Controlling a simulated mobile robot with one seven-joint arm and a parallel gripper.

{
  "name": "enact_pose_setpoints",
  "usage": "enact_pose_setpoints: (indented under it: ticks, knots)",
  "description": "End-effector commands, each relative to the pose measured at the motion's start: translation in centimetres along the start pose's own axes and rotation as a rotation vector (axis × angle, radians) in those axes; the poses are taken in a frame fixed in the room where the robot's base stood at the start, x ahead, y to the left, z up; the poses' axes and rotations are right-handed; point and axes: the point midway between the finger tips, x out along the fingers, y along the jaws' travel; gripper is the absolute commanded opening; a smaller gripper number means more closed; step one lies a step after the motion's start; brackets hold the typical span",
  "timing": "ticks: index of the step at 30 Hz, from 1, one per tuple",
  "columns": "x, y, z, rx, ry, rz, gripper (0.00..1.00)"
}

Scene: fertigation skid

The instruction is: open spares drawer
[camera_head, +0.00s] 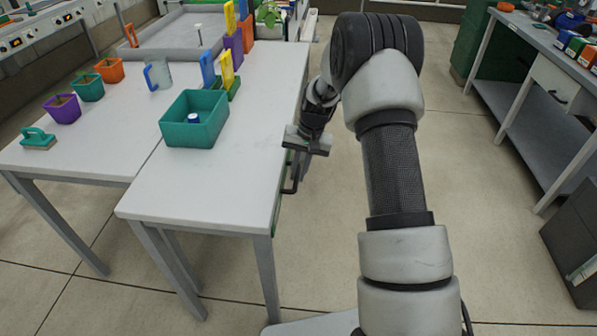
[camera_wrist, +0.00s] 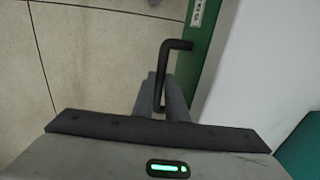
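The spares drawer's green front (camera_head: 277,214) is on the right side of the near white table, and it also shows in the wrist view (camera_wrist: 203,45). Its black bar handle (camera_wrist: 164,65) sticks out from the green front. The handle also shows in the head view (camera_head: 289,187), just below my gripper. My gripper (camera_head: 300,168) is beside the table edge, pointing down. In the wrist view its grey fingers (camera_wrist: 162,97) are close together, with the handle bar between them. The finger contact is partly hidden. The drawer's inside is not visible.
The white table (camera_head: 215,190) carries a teal bin (camera_head: 194,120) with a small blue-topped item, near its right edge. Coloured upright parts stand behind it. Floor to the right is clear up to a grey workbench (camera_head: 530,115) and a dark box (camera_head: 572,240).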

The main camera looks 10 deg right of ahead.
Motion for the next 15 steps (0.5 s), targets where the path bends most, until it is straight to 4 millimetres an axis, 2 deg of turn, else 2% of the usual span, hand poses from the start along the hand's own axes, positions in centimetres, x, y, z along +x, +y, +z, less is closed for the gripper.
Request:
enact_pose_setpoints:
  ticks: [8, 11, 15]
  knots:
    - [-0.1, 0.2, 0.0, 0.001, 0.000, 0.000, 0.00]
    - [-0.2, 0.8, 0.0, 0.002, 0.000, 0.000, 0.00]
    - [-0.6, 2.7, 0.0, 0.004, 0.000, 0.001, 0.00]
